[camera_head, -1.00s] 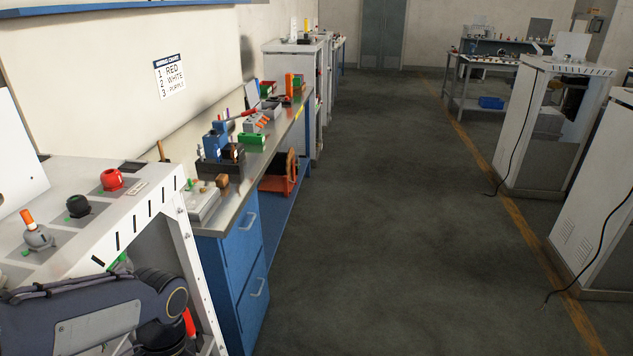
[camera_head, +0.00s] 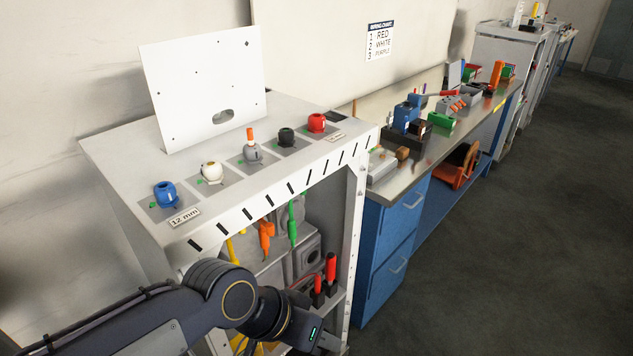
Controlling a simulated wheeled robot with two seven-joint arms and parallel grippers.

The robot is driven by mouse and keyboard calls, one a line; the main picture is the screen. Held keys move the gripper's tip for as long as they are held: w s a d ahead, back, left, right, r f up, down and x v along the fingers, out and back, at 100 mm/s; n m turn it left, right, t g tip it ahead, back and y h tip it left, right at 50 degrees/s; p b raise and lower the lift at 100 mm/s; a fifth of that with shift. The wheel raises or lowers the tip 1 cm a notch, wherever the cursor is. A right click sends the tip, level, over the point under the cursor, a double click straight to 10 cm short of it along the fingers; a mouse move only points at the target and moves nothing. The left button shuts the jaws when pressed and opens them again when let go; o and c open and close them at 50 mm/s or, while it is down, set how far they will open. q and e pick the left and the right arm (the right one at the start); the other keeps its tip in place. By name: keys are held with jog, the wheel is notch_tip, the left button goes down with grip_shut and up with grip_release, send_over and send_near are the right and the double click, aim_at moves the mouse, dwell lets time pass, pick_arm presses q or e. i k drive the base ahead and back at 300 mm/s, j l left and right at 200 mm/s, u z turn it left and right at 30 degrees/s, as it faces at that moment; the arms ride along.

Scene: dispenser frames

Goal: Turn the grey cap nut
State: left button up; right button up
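The grey cap nut (camera_head: 253,155) sits on a grey square on top of the white dispenser frame (camera_head: 225,205), with an orange-tipped piece standing up from it. It is the middle one in a row, between a white cap nut (camera_head: 212,173) and a black cap nut (camera_head: 286,138). A blue cap nut (camera_head: 166,194) and a red cap nut (camera_head: 317,123) are at the row's ends. My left gripper (camera_head: 318,340) is low in front of the frame, below and apart from the grey cap nut. Its fingers cannot be made out. My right gripper is not in view.
A white upright panel (camera_head: 205,85) stands behind the row. A label reading 12 mm (camera_head: 184,217) is at the front edge. Orange and green tools (camera_head: 266,235) hang inside the frame. A blue workbench (camera_head: 398,225) stands to the right; the floor (camera_head: 500,270) beyond is clear.

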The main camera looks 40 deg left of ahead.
aim_at(251, 153)
jog(key=u, duration=1.5)
jog(key=l+u, duration=0.2)
jog(key=u, duration=0.15)
jog(key=z, duration=0.25)
jog(key=l, duration=0.1)
